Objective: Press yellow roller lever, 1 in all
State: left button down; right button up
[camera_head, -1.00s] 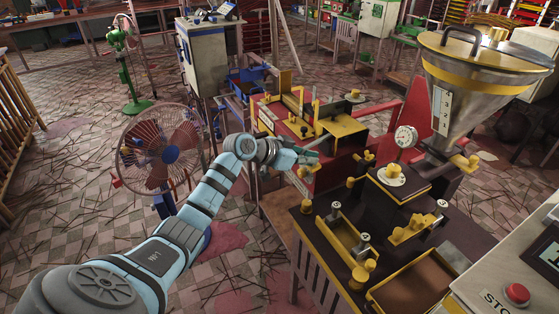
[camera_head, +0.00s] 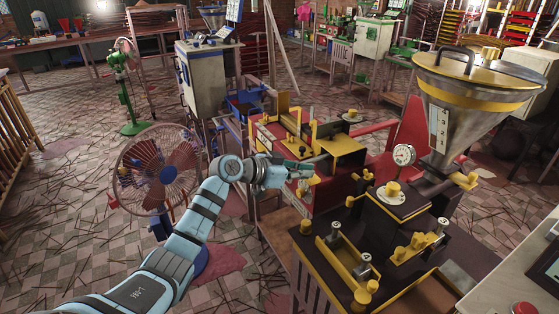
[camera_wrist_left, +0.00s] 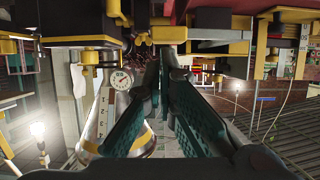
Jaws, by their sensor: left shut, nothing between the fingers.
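My left gripper (camera_head: 322,160) is in front of the red-and-yellow extruder machine (camera_head: 378,142). Its fingers look shut and empty, close to the yellow parts on the machine's front; I cannot tell if they touch. Both dark teal fingers also show in the left wrist view (camera_wrist_left: 164,62), coming together below the machine parts in that upturned picture. Several yellow upright bars and knobs are on the machine, among them a yellow bar (camera_head: 314,133) behind the gripper. I cannot tell for certain which part is the roller lever. My right gripper is not in view.
A dark bench press with yellow fittings (camera_head: 338,258) and a dial gauge (camera_head: 404,155) stands at right, beside a large metal hopper (camera_head: 468,115). A caged fan (camera_head: 160,168) stands left of my arm. A control box with a red button (camera_head: 524,308) is at lower right.

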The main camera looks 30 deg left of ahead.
pick_arm(q)
jog(key=v, duration=0.9)
jog(key=shift+s, duration=0.2)
jog(key=shift+r, duration=0.15)
